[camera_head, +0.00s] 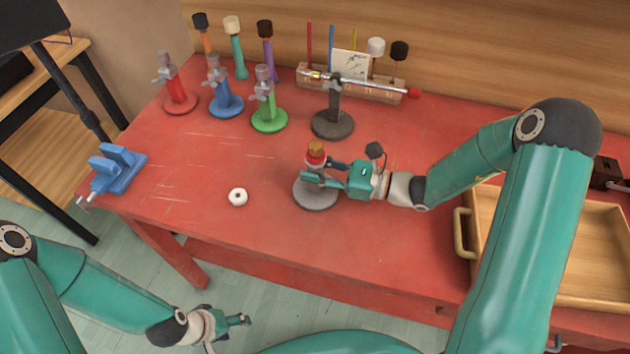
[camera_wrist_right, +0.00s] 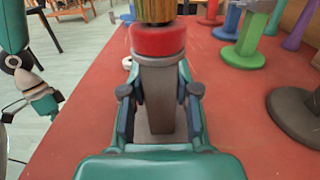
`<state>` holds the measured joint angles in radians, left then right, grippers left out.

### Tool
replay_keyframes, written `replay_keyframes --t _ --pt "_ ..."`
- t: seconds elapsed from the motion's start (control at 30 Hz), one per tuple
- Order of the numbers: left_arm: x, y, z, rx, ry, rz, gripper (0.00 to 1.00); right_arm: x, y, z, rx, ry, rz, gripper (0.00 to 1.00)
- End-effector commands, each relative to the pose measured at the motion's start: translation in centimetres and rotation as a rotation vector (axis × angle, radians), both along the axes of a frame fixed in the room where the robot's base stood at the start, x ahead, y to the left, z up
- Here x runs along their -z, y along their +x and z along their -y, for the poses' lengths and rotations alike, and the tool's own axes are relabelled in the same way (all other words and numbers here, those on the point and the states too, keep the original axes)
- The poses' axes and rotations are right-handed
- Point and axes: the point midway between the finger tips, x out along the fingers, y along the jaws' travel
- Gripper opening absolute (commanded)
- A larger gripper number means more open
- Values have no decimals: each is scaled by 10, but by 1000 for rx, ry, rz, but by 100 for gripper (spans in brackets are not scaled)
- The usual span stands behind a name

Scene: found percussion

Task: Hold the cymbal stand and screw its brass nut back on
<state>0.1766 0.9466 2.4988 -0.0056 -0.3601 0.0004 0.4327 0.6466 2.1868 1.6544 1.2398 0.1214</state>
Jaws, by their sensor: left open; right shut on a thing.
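The cymbal stand (camera_head: 316,196) stands upright on the red table, with a round grey base, a grey post and a red collar (camera_wrist_right: 158,40). A ribbed gold-brown piece (camera_wrist_right: 155,10), which looks like the brass nut, sits on top of the collar; it also shows in the head view (camera_head: 315,149). I cannot tell whether it is threaded on. My right gripper (camera_head: 322,178) is shut on the post below the collar; its fingers flank the post in the right wrist view (camera_wrist_right: 160,105). My left gripper (camera_head: 240,321) is open and empty, low in front of the table's front edge.
A white ring (camera_head: 238,197) lies left of the stand. A blue vise-like fixture (camera_head: 118,168) is at the left edge. Red, blue and green stands (camera_head: 269,118), a dark stand with a rod (camera_head: 333,124) and a rack of mallets are behind. A wooden tray (camera_head: 485,240) is at right.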

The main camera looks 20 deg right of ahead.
Motion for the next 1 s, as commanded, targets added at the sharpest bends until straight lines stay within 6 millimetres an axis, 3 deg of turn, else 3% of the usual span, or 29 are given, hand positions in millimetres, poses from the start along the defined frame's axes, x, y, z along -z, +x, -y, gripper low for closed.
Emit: replay_keyframes --t 0.43,0.63,0.77,1.0 --pt "0 0 0 0 0 0 59 -2 0 -1 -1 1 2 0" --pt "-1 0 0 0 0 0 59 -14 1 -1 -1 -1 4 0" --pt "-1 0 0 0 0 0 59 -34 0 -1 -1 -2 7 0" --pt "-4 0 0 0 0 0 59 -101 0 -1 0 -3 12 0"
